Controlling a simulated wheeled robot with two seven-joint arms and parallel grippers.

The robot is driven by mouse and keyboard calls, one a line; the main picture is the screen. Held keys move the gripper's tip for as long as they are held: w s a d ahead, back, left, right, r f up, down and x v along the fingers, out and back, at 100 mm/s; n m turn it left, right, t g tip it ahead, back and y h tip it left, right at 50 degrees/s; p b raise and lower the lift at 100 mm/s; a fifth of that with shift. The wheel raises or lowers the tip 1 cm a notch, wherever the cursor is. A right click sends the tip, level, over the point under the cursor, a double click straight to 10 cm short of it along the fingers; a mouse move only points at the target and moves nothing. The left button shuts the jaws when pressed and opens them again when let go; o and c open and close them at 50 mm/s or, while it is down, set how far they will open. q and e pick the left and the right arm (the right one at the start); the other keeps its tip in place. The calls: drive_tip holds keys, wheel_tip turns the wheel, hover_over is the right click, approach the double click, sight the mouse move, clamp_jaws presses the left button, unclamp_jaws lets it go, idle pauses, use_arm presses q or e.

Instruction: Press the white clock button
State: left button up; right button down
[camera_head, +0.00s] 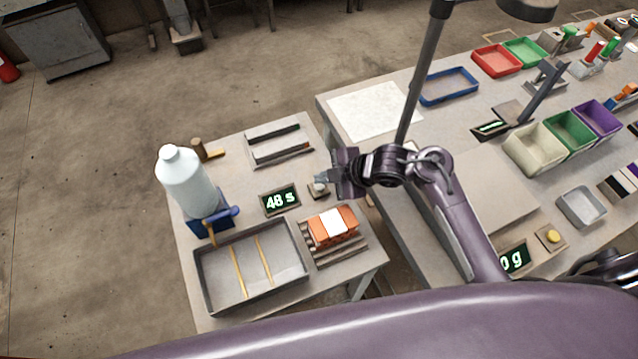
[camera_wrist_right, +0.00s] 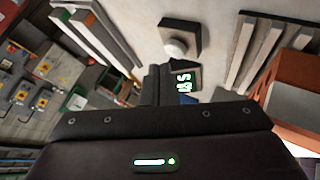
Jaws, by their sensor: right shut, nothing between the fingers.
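The white clock button (camera_head: 318,188) sits on a small square base on the left table. It also shows in the right wrist view (camera_wrist_right: 176,46), with its white cap uncovered. The clock display (camera_head: 281,200) stands beside it and reads 48 s; in the right wrist view the display (camera_wrist_right: 184,83) is partly behind my fingers. My right gripper (camera_head: 321,177) reaches in from the right, its shut, empty fingertips close to the button. In the right wrist view the fingers (camera_wrist_right: 158,82) appear apart from the cap. I cannot tell their exact height above it. My left gripper is not in view.
An orange brick (camera_head: 322,228) with a white band lies on slats just in front of the button. A grey tray (camera_head: 200,276), a white bottle (camera_head: 186,180) and a slatted holder (camera_head: 262,150) surround the clock. A gap separates this table from the right bench.

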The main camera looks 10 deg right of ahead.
sight(324, 187)
drive_tip(key=shift+f, duration=0.1)
idle(0.7)
drive_tip(key=shift+f, duration=0.3)
drive_tip(key=shift+f+b, duration=0.35)
drive_tip(key=shift+b, duration=0.15)
idle(0.4)
idle(0.4)
drive_tip(key=shift+r+p, duration=0.75)
drive_tip(key=shift+p, duration=0.1)
wheel_tip(324, 187, up, 5)
drive_tip(key=p, duration=0.5)
drive_tip(key=shift+r, duration=0.1)
